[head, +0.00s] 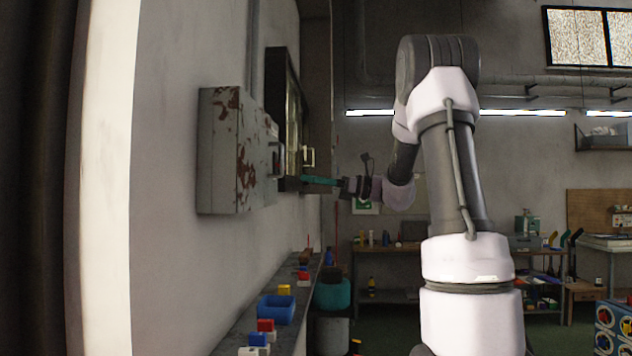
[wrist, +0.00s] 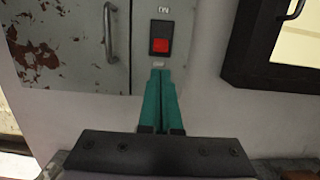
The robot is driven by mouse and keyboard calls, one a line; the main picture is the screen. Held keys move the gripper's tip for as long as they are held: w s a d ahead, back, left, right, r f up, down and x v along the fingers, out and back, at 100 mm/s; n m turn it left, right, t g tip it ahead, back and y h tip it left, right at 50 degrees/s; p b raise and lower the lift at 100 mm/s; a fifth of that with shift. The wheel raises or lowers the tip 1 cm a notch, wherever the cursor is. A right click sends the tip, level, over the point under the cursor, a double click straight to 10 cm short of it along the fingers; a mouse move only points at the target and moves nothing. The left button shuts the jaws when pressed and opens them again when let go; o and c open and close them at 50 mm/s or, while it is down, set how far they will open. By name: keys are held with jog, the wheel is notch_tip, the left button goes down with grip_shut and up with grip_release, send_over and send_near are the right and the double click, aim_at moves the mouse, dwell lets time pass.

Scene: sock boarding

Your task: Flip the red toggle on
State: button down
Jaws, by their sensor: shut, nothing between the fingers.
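The red toggle (wrist: 159,45) sits in a dark frame on a grey metal panel, in the upper middle of the wrist view. A small label is above it and another pale mark is just below it. My gripper (wrist: 161,73) has teal fingers that are closed together and empty. Its tips point at the panel just below the toggle; I cannot tell whether they touch it. In the head view my gripper (head: 305,181) reaches left toward the wall beside the grey cabinet (head: 222,150). The toggle's face is not visible in the head view.
A metal handle (wrist: 110,33) is left of the toggle on the rusty cabinet door. A dark-framed window or case (wrist: 255,50) with its own handle is to the right. Below, a ledge holds a blue bin (head: 276,309) and several small coloured blocks.

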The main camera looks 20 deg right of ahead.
jog(key=f+x, duration=0.1)
jog(key=x, duration=0.5)
jog(key=shift+r, duration=0.45)
jog(key=shift+d+r+g+h, duration=0.15)
jog(key=shift+r+h, duration=0.15)
jog(key=shift+h, duration=0.35)
jog(key=shift+d+r+g+h, duration=0.15)
jog(key=shift+r+h, duration=0.1)
jog(key=shift+h, duration=0.4)
jog(key=shift+s+d+r+g+h, duration=0.15)
jog(key=shift+r+g+h, duration=0.3)
jog(key=shift+h, duration=0.45)
jog(key=r+h, duration=0.1)
jog(key=g+h, duration=0.1)
jog(key=h, duration=0.1)
jog(key=shift+d+r+g+h, duration=0.1)
jog(key=shift+r+g+h, duration=0.15)
jog(key=shift+r+h, duration=0.1)
jog(key=shift+r, duration=0.8)
